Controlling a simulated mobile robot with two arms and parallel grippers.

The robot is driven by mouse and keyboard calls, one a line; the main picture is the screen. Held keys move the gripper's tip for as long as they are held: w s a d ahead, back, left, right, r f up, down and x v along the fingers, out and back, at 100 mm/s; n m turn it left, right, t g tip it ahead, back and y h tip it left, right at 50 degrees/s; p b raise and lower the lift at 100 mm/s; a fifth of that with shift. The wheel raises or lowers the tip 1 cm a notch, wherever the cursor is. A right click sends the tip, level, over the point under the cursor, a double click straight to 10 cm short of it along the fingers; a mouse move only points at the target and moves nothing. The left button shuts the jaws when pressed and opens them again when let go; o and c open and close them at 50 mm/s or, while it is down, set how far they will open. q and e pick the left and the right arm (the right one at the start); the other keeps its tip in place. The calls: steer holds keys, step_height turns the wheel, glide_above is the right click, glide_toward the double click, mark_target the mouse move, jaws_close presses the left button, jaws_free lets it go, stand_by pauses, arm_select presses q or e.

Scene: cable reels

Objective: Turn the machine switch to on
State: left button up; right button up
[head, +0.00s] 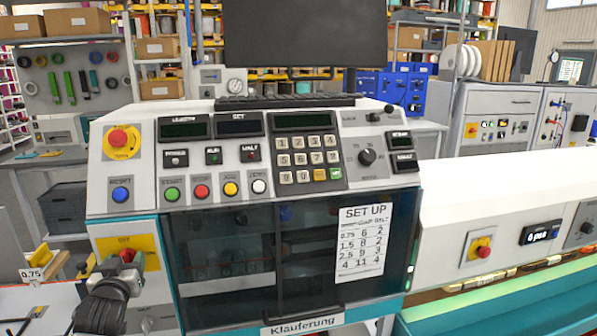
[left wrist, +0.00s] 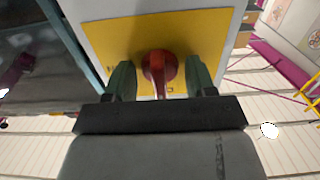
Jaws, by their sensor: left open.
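The machine switch (head: 127,256) is a red rotary knob on a yellow plate (head: 151,262) at the lower left of the machine front. The plate seems to read OFF above the knob. My left gripper (head: 124,268) is right at the switch, and its wrist covers the lower part of the plate. In the left wrist view the red switch (left wrist: 158,66) sits between the two green fingers of my left gripper (left wrist: 161,80). The fingers are apart, with gaps on both sides of the knob. My right gripper is not in view.
The machine panel above has a red emergency button (head: 119,139), a keypad (head: 309,158) and coloured push buttons. A dark window (head: 225,250) with a set-up sheet (head: 362,241) lies right of the switch. A 0.75 tag (head: 33,275) stands at the left.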

arm_select(q)
steer(key=c, duration=0.6)
steer(key=shift+o, duration=0.2)
steer(key=m+p, duration=0.1)
steer(key=m, duration=0.2)
steer(key=shift+r+m+p, duration=0.15)
steer(key=shift+m+p, duration=0.15)
steer(key=shift+p, duration=0.05)
steer(key=m+p, duration=0.1)
steer(key=m, duration=0.4)
steer(key=shift+p, duration=0.3)
steer(key=m+p, duration=0.1)
steer(key=m, duration=0.2)
steer(key=shift+m, duration=0.4)
steer(key=m+p, duration=0.1)
steer(key=m, duration=0.3)
steer(key=shift+m+p, duration=0.4)
steer(key=o, duration=0.7)
